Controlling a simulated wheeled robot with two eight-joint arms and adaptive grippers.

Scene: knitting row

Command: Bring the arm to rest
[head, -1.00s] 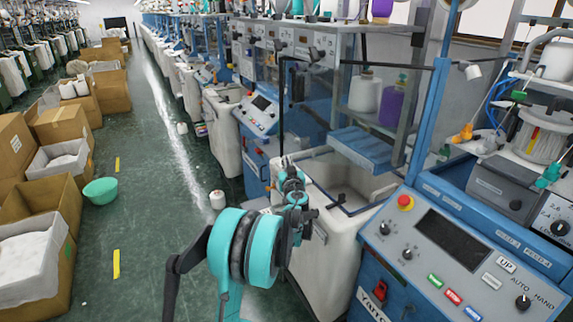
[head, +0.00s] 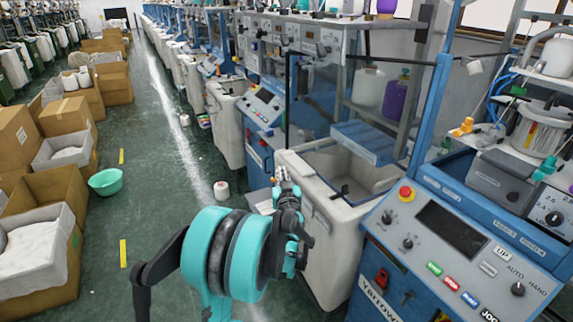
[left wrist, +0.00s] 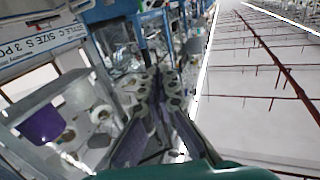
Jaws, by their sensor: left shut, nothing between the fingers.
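My left arm, with its teal and black links, rises from the bottom middle of the head view. Its left gripper (head: 281,174) points away from me, in front of the pale open bin (head: 325,213) of a knitting machine in the picture. It is shut and holds nothing. In the left wrist view the dark fingers (left wrist: 160,78) lie close together, pointing up the picture, with blurred machinery behind. I cannot tell how far the gripper is from the bin. My right gripper is not in view.
A blue control panel (head: 450,240) with buttons stands close at the right. Cardboard boxes (head: 62,116) and a green bowl (head: 106,182) line the left side. A white yarn cone (head: 221,190) stands on the floor. The green aisle floor (head: 150,150) is largely clear.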

